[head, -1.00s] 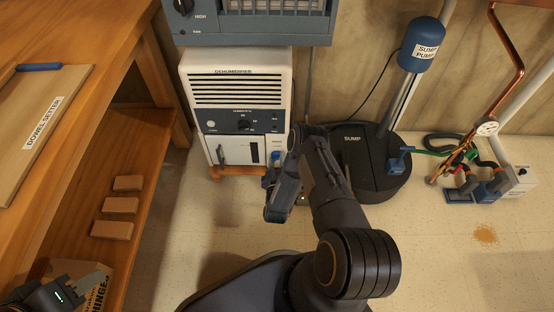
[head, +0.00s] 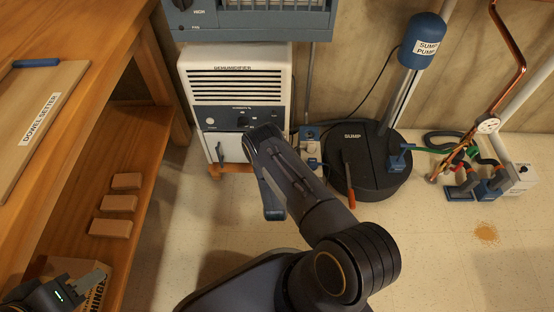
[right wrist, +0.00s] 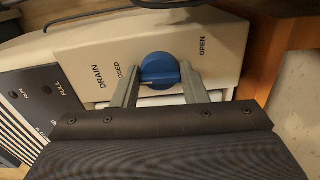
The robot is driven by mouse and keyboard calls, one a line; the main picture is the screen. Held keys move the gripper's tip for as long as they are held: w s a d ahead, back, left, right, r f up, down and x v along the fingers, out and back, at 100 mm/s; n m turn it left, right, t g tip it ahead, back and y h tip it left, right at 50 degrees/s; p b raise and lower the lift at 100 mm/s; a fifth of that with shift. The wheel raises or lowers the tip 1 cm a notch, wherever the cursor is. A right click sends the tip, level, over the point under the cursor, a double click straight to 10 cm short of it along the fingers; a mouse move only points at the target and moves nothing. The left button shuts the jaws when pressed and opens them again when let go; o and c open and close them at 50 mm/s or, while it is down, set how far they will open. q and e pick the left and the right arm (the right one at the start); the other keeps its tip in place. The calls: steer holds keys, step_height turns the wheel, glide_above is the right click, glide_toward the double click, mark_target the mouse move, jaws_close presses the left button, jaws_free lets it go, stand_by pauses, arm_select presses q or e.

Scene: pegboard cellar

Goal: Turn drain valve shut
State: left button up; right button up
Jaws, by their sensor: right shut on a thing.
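The drain valve is a blue knob (right wrist: 159,70) on the dehumidifier's white drain panel (right wrist: 90,45), in the right wrist view. Its panel reads DRAIN, CLOSED on the left and OPEN on the right. A pale mark shows low on the knob, toward the CLOSED side. My right gripper (right wrist: 161,76) is shut on the knob, one grey finger on each side. In the head view my right arm covers the knob and the fingertips. My left gripper (head: 88,284) is at the bottom left, partly cut off; its opening is unclear.
The dehumidifier (head: 236,90) stands below a blue-grey unit (head: 255,22). Right of it are the sump (head: 370,150), a red-handled tool (head: 349,180), pipes and hoses. A wooden bench (head: 100,60) with bricks on its shelf is at left.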

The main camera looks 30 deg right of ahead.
steer(key=shift+s+n, duration=0.1)
steer(key=shift+n, duration=0.2)
stand_by(0.4)
steer(key=o, duration=0.7)
steer(key=p+v, duration=0.2)
steer(key=v, duration=0.6)
steer(key=shift+d, duration=0.1)
